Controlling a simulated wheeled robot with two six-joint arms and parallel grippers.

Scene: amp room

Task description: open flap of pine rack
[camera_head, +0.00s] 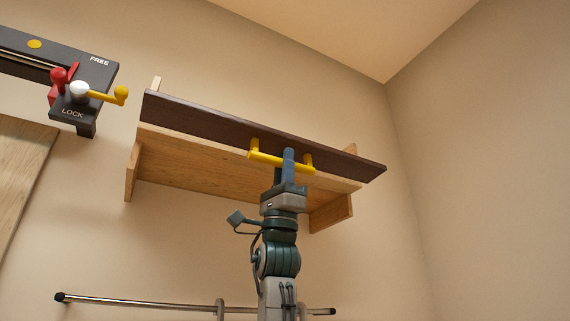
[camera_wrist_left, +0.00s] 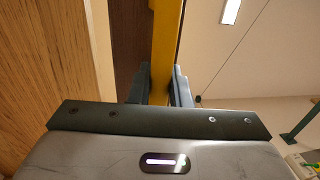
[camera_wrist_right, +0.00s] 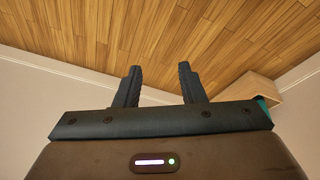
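The pine rack (camera_head: 205,168) is mounted on the wall, with light wood end panels. Its dark brown flap (camera_head: 215,120) runs along the front and stands out from the rack, tilted. A yellow bar handle (camera_head: 268,158) is fixed to the flap. My left gripper (camera_head: 288,166) is at the handle from below. In the left wrist view the yellow handle (camera_wrist_left: 165,50) passes between the fingers (camera_wrist_left: 160,85), which sit close on both sides of it. My right gripper (camera_wrist_right: 158,88) shows only in its own wrist view, with its fingers apart and nothing between them.
A dark unit marked FREE and LOCK (camera_head: 75,110), with red, white and yellow knobs, is on the wall at left. A metal rail (camera_head: 150,303) runs below the rack. A wooden panel (camera_head: 20,170) is at far left. The wall right of the rack is bare.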

